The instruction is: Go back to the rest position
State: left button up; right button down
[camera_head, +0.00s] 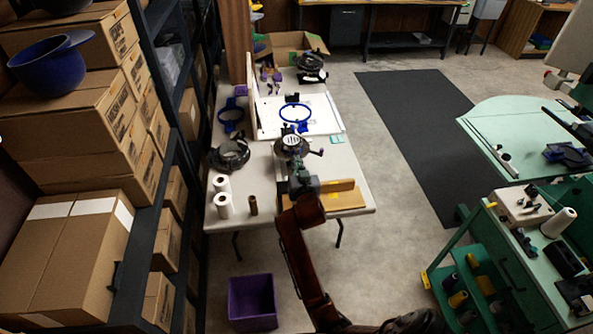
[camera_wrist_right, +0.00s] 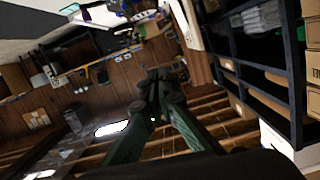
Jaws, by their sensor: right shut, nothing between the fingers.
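My right arm rises from the bottom middle of the head view and reaches over the white table (camera_head: 350,163). The wrist view is tilted and shows wooden panelling and shelves beyond the fingers. My left gripper is in neither view.
On the table are blue rings (camera_head: 294,113), white rolls (camera_head: 224,206), a wooden board (camera_head: 342,196) and an open carton (camera_head: 290,43). A purple bin (camera_head: 252,302) stands on the floor. Shelves with boxes (camera_head: 75,250) line the left; a green cart (camera_head: 480,285) stands right. The dark mat (camera_head: 415,135) is clear.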

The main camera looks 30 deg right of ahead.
jog(key=s+f+n+g+y, duration=0.25)
jog(key=s+f+g, duration=0.25)
jog(key=s+f, duration=1.3)
jog(key=s+a+f+n+g+y, duration=0.1)
jog(key=s+a+f+g, duration=0.15)
jog(key=s, duration=0.65)
jog(key=s+a+f+n+g+y, duration=0.1)
jog(key=s+a+f+g, duration=0.2)
jog(key=s, duration=0.6)
jog(key=s+a+f+n+g+y, duration=0.1)
jog(key=s+a+f+n, duration=0.2)
jog(key=s, duration=0.5)
jog(key=s+f+g, duration=0.1)
jog(key=s+f, duration=0.2)
jog(key=f, duration=2.8)
jog(key=s+f+g, duration=0.1)
jog(key=s+f, duration=1.5)
jog(key=s, duration=0.4)
jog(key=shift+a+f+y, duration=0.15)
jog(key=shift+a+y, duration=0.2)
